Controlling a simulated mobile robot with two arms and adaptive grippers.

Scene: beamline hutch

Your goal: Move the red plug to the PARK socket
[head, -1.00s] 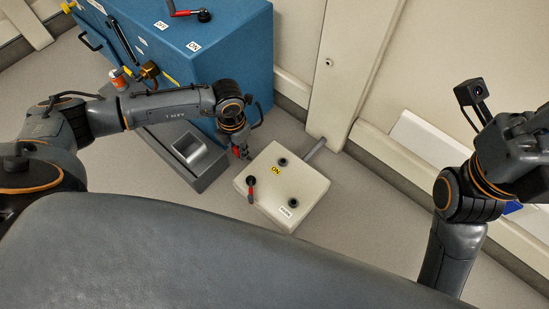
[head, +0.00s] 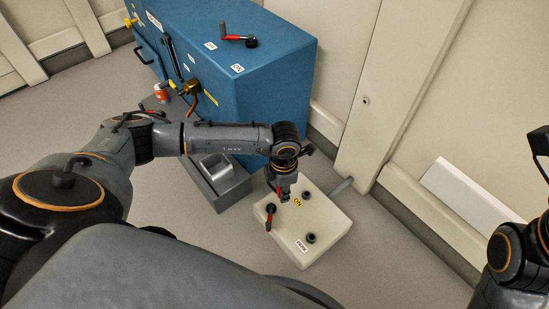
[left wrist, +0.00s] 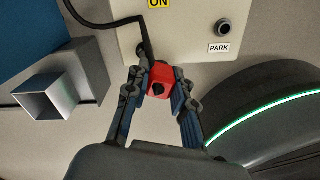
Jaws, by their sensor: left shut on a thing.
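A pale box (head: 330,222) on the floor has a yellow ON label (head: 297,202), a dark socket (head: 305,195) near it and the PARK socket (head: 311,238) by a white PARK label. The PARK socket (left wrist: 223,27) looks empty in the left wrist view. My left gripper (head: 283,195) is at the box's upper left edge. In the left wrist view its fingers are shut on the red plug (left wrist: 161,80), to the lower left of the PARK socket. A dark cable (left wrist: 90,22) runs behind the plug. My right gripper is out of view.
A blue cabinet (head: 270,95) and a grey open-topped block (head: 216,167) stand to the left. A wall post (head: 365,130) rises behind.

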